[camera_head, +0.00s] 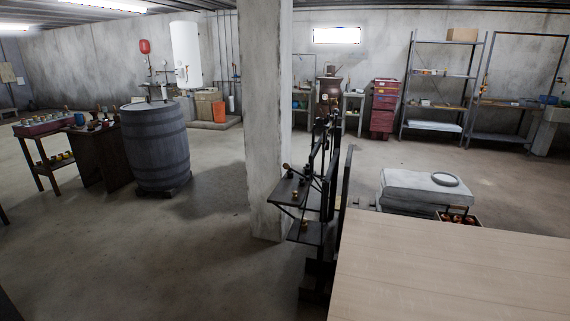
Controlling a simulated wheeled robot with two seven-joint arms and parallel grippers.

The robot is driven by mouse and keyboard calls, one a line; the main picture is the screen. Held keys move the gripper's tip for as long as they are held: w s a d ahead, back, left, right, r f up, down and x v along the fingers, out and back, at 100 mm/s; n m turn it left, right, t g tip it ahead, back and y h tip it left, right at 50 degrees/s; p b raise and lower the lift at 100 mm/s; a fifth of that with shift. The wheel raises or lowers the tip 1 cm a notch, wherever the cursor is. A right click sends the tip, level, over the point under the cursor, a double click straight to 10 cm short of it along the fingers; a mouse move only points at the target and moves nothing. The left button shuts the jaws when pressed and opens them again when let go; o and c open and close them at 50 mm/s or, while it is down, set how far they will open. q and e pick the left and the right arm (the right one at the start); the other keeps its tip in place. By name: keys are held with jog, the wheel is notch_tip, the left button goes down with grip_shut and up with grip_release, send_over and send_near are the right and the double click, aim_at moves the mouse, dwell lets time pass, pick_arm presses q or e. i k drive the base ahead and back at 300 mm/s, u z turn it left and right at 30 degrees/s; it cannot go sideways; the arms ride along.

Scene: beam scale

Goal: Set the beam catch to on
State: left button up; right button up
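A dark metal stand that looks like the beam scale (328,198) is upright in the middle of the head view, beside the concrete pillar and left of the pale wooden table. It has small dark platforms (290,191) on its left side with small brass-coloured pieces on them. The beam catch is too small and dark to make out, so its setting cannot be told. Neither of my grippers shows in this view.
The square concrete pillar (268,120) stands just behind the scale. The wooden table (455,270) fills the lower right. A grey barrel (155,148) stands at left, beside a dark table with small items. Open concrete floor (150,260) lies at lower left.

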aim_at(286, 166)
jog(key=k, duration=1)
jog(key=u, duration=1.05)
jog(key=i, duration=5.9)
jog(key=z, duration=4.15)
jog(key=i, duration=0.25)
jog(key=u, duration=0.2)
